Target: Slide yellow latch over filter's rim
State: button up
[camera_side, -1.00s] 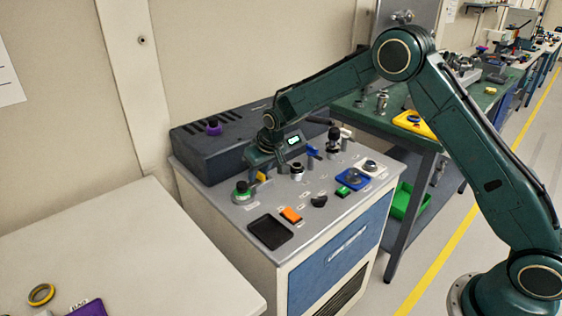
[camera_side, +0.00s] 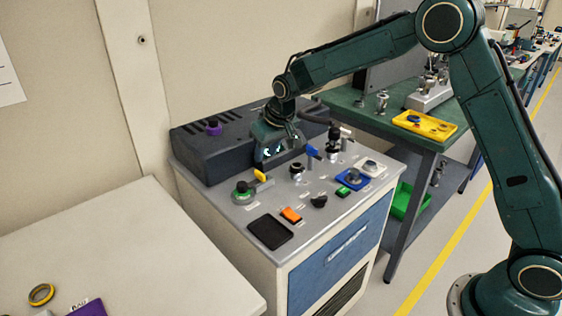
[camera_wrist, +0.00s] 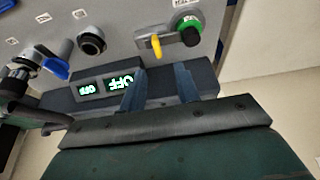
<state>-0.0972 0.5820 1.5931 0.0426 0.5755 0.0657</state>
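The yellow latch (camera_side: 260,175) is an upright tab on a grey bar on the console top, beside the green-ringed round filter fitting (camera_side: 243,194). In the wrist view the yellow latch (camera_wrist: 156,46) sits left of the green ring (camera_wrist: 187,21) with its dark centre. I cannot tell whether the latch's bar overlaps the rim. My gripper (camera_side: 280,152) is above and behind the latch, apart from it. In the wrist view the two fingers of my gripper (camera_wrist: 158,76) are spread with nothing between them, just short of the latch.
A dark box with a purple knob (camera_side: 214,128) stands behind. A blue-handled valve (camera_side: 313,152) and black round port (camera_side: 297,171) stand right of the latch. An orange switch (camera_side: 291,215) and black tray (camera_side: 270,232) lie in front. The wrist view shows a lit OFF display (camera_wrist: 119,84).

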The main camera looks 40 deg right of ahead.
jog(key=v, duration=0.5)
jog(key=shift+s+r, duration=0.1)
dwell(0.3)
jog(key=s+d+r, duration=0.2)
jog(key=s+r, duration=0.3)
jog(key=s, duration=0.4)
jog(key=s+d+r, duration=0.1)
jog(key=s+r, duration=0.5)
jog(key=s, duration=0.4)
jog(key=s+f, duration=0.1)
jog(key=s, duration=0.8)
jog(key=s+d+f+t, duration=0.1)
jog(key=s, duration=0.8)
jog(key=shift+s+d+f, duration=0.25)
jog(key=shift+s+d, duration=0.05)
